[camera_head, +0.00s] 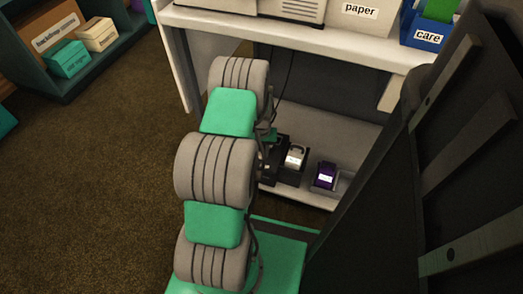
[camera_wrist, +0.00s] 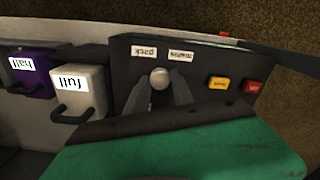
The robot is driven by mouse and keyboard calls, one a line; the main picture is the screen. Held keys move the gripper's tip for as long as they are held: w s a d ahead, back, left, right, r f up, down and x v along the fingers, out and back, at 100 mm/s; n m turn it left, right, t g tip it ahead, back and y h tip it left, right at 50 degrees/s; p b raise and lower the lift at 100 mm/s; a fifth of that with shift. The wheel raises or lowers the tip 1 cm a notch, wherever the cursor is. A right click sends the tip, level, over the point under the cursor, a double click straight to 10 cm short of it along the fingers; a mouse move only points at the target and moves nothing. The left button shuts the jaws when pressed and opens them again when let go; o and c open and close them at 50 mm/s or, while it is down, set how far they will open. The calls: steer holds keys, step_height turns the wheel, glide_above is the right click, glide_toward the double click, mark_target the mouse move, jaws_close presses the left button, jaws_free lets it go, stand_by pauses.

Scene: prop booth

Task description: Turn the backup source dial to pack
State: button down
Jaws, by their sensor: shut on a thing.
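The backup source dial (camera_wrist: 159,77) is a round pale knob on a black panel (camera_wrist: 122,47) in the wrist view. Two small white labels, upside down here, sit just beyond it: "pack" (camera_wrist: 144,51) and one that seems to read "mains" (camera_wrist: 181,55). My gripper (camera_wrist: 160,86) has its dark fingers on either side of the knob, shut on it. I cannot tell which label the dial points to. In the head view my arm hides the dial and most of the gripper.
On the panel right of the dial are a yellow button (camera_wrist: 219,83) and a red button (camera_wrist: 254,87). A white counter (camera_head: 300,38) overhangs the low shelf.

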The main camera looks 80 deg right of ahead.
mark_target(261, 154)
steer(key=n, duration=0.3)
steer(key=shift+r+n+p, duration=0.1)
steer(key=shift+n+p, duration=0.3)
steer(key=n, duration=0.3)
steer(key=shift+n+p, duration=0.3)
steer(key=n, duration=0.6)
steer(key=shift+s+a+n+p, duration=0.1)
steer(key=shift+n+p, duration=0.2)
steer(key=shift+p, duration=0.1)
steer(key=c, duration=1.4)
jaws_free()
steer(key=o, duration=0.3)
step_height(261, 154, up, 8)
steer(key=p, duration=0.3)
steer(key=shift+f, duration=0.2)
